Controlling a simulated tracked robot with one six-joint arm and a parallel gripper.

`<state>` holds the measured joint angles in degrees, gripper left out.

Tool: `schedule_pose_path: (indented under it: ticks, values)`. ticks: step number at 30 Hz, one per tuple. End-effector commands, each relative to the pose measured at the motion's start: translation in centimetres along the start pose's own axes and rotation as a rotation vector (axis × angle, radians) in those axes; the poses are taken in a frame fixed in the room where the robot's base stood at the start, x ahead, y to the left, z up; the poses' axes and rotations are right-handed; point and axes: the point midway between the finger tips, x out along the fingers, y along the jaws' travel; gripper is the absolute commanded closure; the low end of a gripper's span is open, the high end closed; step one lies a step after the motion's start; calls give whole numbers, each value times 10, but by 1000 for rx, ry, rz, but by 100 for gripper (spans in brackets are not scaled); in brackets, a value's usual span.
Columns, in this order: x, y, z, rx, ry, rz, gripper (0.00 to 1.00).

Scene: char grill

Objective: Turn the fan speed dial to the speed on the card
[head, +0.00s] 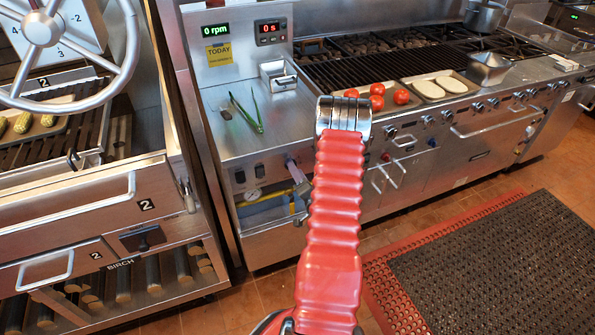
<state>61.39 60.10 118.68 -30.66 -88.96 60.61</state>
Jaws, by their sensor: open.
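A yellow card (219,55) headed "TODAY" is on the upright back panel of the steel station left of centre. Its smaller line is too small to read. Above it, a green display (215,30) reads 0 rpm. I cannot make out the fan speed dial; my red arm (335,205) covers part of the station's front right side. A grey-purple part (297,172) sticks out at the station's front edge beside my arm, and I cannot tell what it is. My arm rises to a silver joint, and my gripper is hidden beyond it.
A red display (270,31) reads 0 s. Green tongs (246,113) lie on the station top. A gauge (252,194) and switches are on its front. A grill with tomatoes (377,97) stands right, a handwheel (42,29) left. The floor mat (500,265) is clear.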

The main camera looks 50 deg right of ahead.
Motion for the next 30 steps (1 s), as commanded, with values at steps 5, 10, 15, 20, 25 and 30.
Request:
schedule_pose_path:
  ticks: [5, 10, 15, 20, 25, 30]
  values:
    - [0, 0, 0, 0, 0, 0, 53]
    - [0, 0, 0, 0, 0, 0, 65]
    - [0, 0, 0, 0, 0, 1, 77]
    - [-1, 1, 0, 0, 0, 3, 88]
    - [1, 3, -2, -2, 2, 5, 91]
    - [-1, 2, 0, -23, 1, 7, 91]
